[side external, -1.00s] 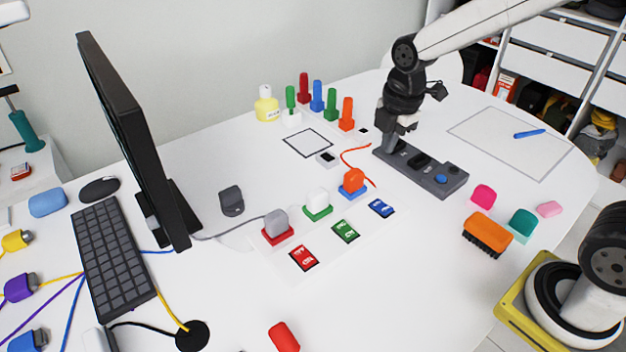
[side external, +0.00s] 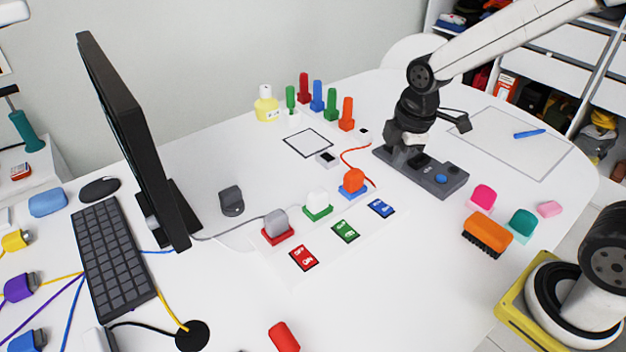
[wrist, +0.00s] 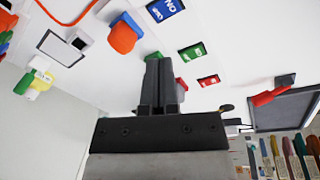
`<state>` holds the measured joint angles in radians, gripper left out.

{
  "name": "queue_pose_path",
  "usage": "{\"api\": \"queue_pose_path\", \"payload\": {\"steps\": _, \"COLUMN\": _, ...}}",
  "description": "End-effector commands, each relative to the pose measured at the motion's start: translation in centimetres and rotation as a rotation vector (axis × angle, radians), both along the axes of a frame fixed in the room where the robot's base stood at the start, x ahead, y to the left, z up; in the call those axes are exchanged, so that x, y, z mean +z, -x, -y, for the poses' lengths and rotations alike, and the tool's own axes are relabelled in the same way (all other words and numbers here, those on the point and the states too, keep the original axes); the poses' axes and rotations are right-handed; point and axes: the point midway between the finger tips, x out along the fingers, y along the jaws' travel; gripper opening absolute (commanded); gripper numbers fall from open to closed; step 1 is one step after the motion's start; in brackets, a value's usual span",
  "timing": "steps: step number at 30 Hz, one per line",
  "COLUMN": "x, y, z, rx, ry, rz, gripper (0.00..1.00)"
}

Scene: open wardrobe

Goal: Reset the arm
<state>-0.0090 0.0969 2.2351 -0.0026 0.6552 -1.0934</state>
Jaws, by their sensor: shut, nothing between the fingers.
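My gripper (side external: 400,158) is shut and empty. In the wrist view my shut fingers (wrist: 158,65) stick up in the middle, and the panel does not show there.
An orange brush (side external: 487,234), a pink block (side external: 483,196) and a teal block (side external: 522,222) lie right of the panel. An orange plug (side external: 353,181) with a cord is to its left. A monitor (side external: 135,140) stands at left. The front middle table is mostly clear.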

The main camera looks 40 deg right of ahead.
Motion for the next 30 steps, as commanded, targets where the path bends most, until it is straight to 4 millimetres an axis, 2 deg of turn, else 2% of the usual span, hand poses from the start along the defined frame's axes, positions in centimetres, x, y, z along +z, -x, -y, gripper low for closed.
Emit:
{"api": "queue_pose_path", "payload": {"steps": 18, "x": -4.0, "y": 5.8, "z": 0.3, "rx": -0.867, "ry": -0.162, "rz": 0.058, "gripper": 0.0}}
{"api": "queue_pose_path", "payload": {"steps": 24, "x": -4.7, "y": 7.0, "z": 0.3, "rx": -1.039, "ry": -0.201, "rz": 0.067, "gripper": 0.0}}
{"api": "queue_pose_path", "payload": {"steps": 30, "x": -4.8, "y": 7.3, "z": 0.3, "rx": -1.087, "ry": -0.213, "rz": 0.07, "gripper": 0.0}}
